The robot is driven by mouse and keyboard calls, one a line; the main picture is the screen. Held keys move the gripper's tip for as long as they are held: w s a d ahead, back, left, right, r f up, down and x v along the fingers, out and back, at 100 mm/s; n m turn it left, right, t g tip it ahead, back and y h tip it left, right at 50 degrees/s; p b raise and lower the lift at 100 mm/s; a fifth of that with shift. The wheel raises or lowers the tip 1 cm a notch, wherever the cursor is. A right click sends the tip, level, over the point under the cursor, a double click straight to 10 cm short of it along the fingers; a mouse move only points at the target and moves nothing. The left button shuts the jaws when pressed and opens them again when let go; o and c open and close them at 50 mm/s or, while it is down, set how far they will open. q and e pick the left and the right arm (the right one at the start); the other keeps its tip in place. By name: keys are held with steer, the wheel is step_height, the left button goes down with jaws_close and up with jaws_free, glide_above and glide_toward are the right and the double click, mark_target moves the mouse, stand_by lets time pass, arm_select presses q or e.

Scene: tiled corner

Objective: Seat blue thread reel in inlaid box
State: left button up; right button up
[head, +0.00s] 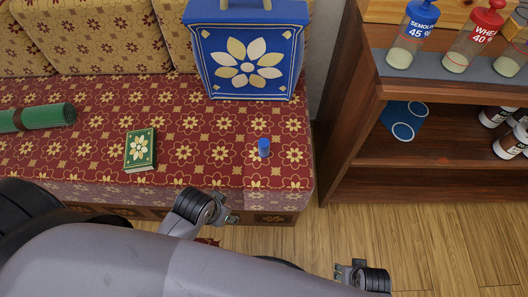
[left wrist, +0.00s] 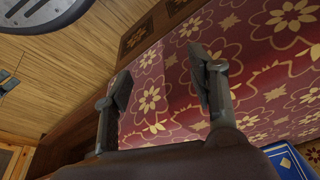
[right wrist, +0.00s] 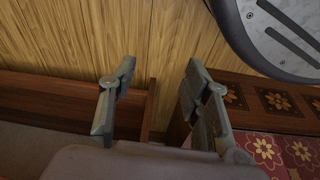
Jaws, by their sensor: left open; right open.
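The small blue thread reel (head: 264,147) stands upright on the red flowered seat, near its right end. A blue box (head: 205,62) with a cream and gold flower on its front stands behind it against the backrest. Part of a blue thing with a pale border shows in the left wrist view (left wrist: 297,163). My left gripper (left wrist: 160,68) is open and empty over the seat's patterned fabric. My right gripper (head: 362,276) is low in the head view, over the floor. It is open and empty in the right wrist view (right wrist: 161,66).
A green flowered book-like item (head: 140,149) and a rolled green mat (head: 38,117) lie on the seat (head: 95,145). A wooden shelf (head: 420,184) with jars stands at right. The wooden floor (head: 455,240) before it is clear. My grey arm hides the lower left.

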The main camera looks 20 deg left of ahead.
arm_select(q)
steer(key=w+d+r+m+h+b, duration=0.2)
steer(key=w+d+r+m+h, duration=0.1)
steer(key=w+d+r+m, duration=0.85)
steer(key=w+a+r+m+g+y, duration=0.3)
steer(key=w+a+r+m, duration=0.35)
steer(key=w+r, duration=0.35)
steer(key=b, duration=0.3)
glide_above(264, 142)
steer(key=shift+n, duration=0.3)
step_height(264, 142, down, 11)
steer(key=shift+a+f, duration=0.1)
steer(key=shift+f+b, duration=0.35)
steer(key=shift+f, duration=0.35)
step_height(264, 142, down, 4)
steer(key=shift+s+r+b, duration=0.15)
steer(key=shift+r+b, duration=0.05)
steer(key=shift+b, duration=0.55)
steer(key=shift+f, duration=0.45)
arm_select(e)
step_height(264, 142, up, 16)
steer(key=t, duration=0.1)
steer(key=shift+w+d, duration=0.15)
steer(key=shift+w, duration=0.15)
